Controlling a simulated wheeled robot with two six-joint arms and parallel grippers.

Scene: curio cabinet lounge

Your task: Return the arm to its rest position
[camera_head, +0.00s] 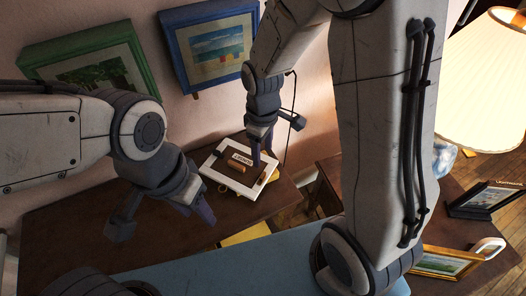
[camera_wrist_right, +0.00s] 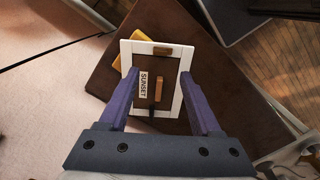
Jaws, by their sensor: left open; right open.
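A white picture frame (camera_head: 207,171) lies back side up on the dark wooden table, with a label reading "SUNSET" and a small wooden piece on its brown back. It also shows in the right wrist view (camera_wrist_right: 128,52). My right gripper (camera_head: 262,163) is open and points down over this frame. In the right wrist view its fingertips (camera_wrist_right: 156,76) appear near the frame's two long sides with nothing held; I cannot tell the exact height. My left gripper (camera_head: 206,215) is open and empty, left of and nearer than the frame, above the table; its fingers overlap in this view.
A green-framed picture (camera_head: 38,58) and a blue-framed picture (camera_head: 184,72) hang on the wall. A yellow item (camera_head: 247,235) lies near the table's front. At right are a lamp (camera_head: 488,85), a black frame (camera_head: 482,199) and a gold frame (camera_head: 445,262).

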